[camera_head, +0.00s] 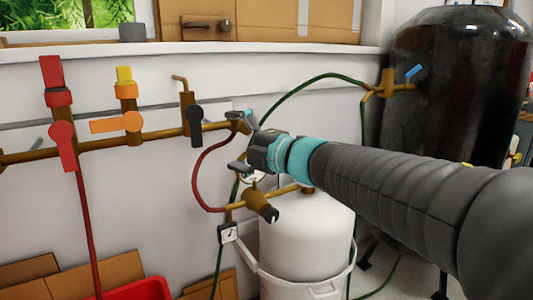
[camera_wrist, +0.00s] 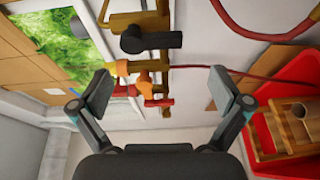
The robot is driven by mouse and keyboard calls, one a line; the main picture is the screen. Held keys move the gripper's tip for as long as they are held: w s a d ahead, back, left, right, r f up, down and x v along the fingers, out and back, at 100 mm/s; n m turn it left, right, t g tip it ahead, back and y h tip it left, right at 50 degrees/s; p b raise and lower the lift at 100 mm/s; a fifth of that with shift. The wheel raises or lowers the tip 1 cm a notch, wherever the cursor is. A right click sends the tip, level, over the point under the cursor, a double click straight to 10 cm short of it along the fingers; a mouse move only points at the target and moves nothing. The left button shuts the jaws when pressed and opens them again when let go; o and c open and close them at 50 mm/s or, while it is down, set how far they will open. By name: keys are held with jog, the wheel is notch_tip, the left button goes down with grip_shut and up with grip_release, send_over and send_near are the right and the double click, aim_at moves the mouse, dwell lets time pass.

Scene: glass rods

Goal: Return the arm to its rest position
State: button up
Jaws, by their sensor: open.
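My arm (camera_head: 400,190), in a dark grey ribbed sleeve with a teal band near the wrist, reaches in from the right of the head view. It ends at my gripper (camera_head: 243,142) near the brown pipe (camera_head: 150,134) on the white wall. In the wrist view my gripper (camera_wrist: 160,92) has its two dark grey pads wide apart, and nothing is held between them. The pipe with its black, red and orange valves (camera_wrist: 148,85) shows beyond the gap. I cannot tell the exact distance from the pads to the pipe.
A white tank (camera_head: 305,240) with brown fittings and a gauge stands below my gripper. A dark red hose (camera_head: 200,185) and a green hose (camera_head: 300,88) hang close by. A large black tank (camera_head: 460,80) stands behind my arm. A red bin (camera_head: 140,290) is low at left.

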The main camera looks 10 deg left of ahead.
jog(key=w+d+f+m+t+h, duration=0.45)
jog(key=w+d+m+h, duration=0.2)
jog(key=m, duration=0.25)
jog(key=s+d+f+m+g+h, duration=0.1)
jog(key=s+d+f+m+h, duration=0.1)
jog(key=d+f+m+h, duration=0.3)
jog(key=s+d+f+m+g+h, duration=0.1)
jog(key=s+d+f+m+h, duration=0.15)
jog(key=d, duration=0.45)
jog(key=s+d+f+m+g+p, duration=0.1)
jog(key=s+d+f+m+g, duration=0.1)
jog(key=s, duration=0.6)
jog(key=s+d+f+m+g+p, duration=0.1)
jog(key=s+d+f+m, duration=0.3)
jog(key=s, duration=0.5)
jog(key=s+d+f+m+g+p, duration=0.1)
jog(key=s+d+f+m+g, duration=0.2)
jog(key=s+m, duration=0.3)
jog(key=shift+s+d+g+h+p, duration=0.35)
jog(key=shift+s+g+h, duration=0.1)
jog(key=shift+s, duration=0.8)
